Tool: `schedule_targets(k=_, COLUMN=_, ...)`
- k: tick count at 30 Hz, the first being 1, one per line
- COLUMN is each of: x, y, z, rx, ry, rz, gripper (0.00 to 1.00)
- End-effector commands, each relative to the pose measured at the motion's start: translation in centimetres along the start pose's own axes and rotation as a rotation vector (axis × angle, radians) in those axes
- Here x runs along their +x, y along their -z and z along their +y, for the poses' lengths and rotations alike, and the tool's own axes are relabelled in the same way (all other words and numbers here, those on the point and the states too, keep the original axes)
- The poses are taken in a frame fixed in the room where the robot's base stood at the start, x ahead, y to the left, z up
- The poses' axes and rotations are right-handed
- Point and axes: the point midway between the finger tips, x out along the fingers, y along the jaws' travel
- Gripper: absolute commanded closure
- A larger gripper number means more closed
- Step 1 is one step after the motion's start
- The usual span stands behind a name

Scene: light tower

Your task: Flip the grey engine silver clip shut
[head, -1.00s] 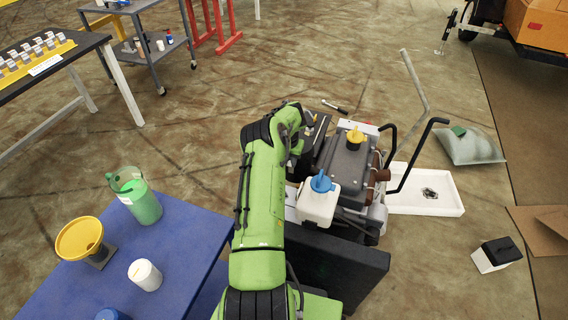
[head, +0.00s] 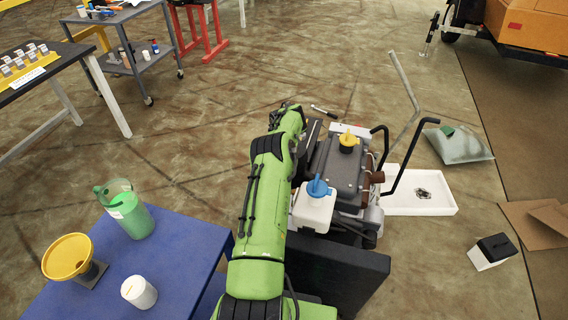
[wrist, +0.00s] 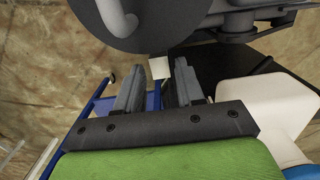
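The grey engine (head: 338,168) stands right of my arm in the head view, with a yellow cap (head: 348,140) on top and a white tank (head: 313,208) with a blue cap (head: 318,187) at its near side. My gripper (wrist: 158,72) shows in the wrist view with its two grey fingers apart and nothing held between them. A dark rounded engine part (wrist: 165,22) with a pale curved pipe (wrist: 117,14) is just beyond and above the fingers. The white tank (wrist: 262,108) is at the right. I cannot make out the silver clip in either view. My arm hides the gripper in the head view.
A blue table (head: 190,262) with a yellow funnel (head: 68,257), a green jug (head: 131,215) and a white bottle (head: 139,292) is left of my arm. Black bent handles (head: 410,150) rise at the engine's right. A white tray (head: 430,205) lies beyond them.

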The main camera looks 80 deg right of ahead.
Motion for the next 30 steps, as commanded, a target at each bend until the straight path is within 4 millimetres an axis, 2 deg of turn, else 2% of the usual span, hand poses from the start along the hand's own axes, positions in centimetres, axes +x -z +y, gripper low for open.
schedule_targets(k=2, x=0.0, y=0.0, z=0.0, rx=0.000, ry=0.000, rz=0.000, gripper=0.51)
schedule_targets(k=9, x=-0.1, y=0.0, z=0.0, rx=0.000, ry=0.000, rz=0.000, gripper=0.51)
schedule_targets(k=13, x=-1.2, y=-0.1, z=0.0, rx=0.000, ry=0.000, rz=-0.002, gripper=0.51)
schedule_targets(k=24, x=-11.5, y=-0.1, z=0.0, rx=0.000, ry=-0.001, rz=-0.004, gripper=0.51)
schedule_targets(k=27, x=-13.8, y=-0.1, z=0.0, rx=0.001, ry=-0.001, rz=-0.003, gripper=0.51)
schedule_targets(k=30, x=-15.2, y=-0.1, z=0.0, rx=0.001, ry=-0.001, rz=-0.002, gripper=0.51)
